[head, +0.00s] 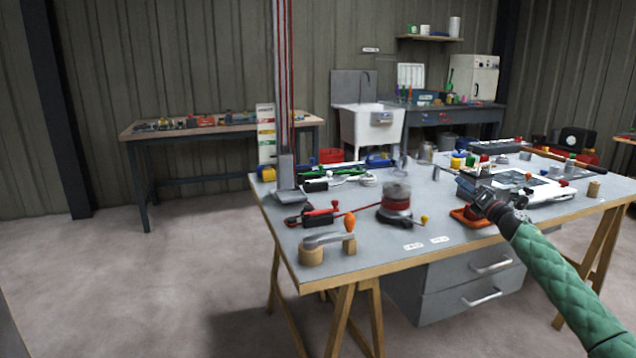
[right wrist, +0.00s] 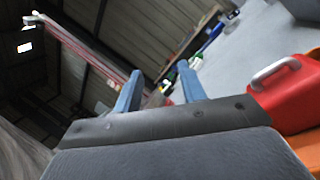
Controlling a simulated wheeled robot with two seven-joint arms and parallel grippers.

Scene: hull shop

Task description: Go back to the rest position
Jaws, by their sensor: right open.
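My right gripper (head: 484,204) is above the right part of the grey workbench (head: 345,265), at the end of my green-sleeved right arm that comes in from the lower right. In the right wrist view its two blue fingers (right wrist: 156,92) stand apart with nothing between them. A red object with a grey handle (right wrist: 295,95) is to the right of the fingers there, beside an orange surface. In the head view an orange-red tray (head: 468,217) lies on the bench just below the gripper. My left gripper is not in view.
A red-and-grey round device (head: 397,203) and a grey crank with an orange knob (head: 330,240) stand on the bench. A grey post (head: 286,180) rises at its left. A back bench (head: 222,127) and a sink (head: 372,125) stand behind. The floor at left is clear.

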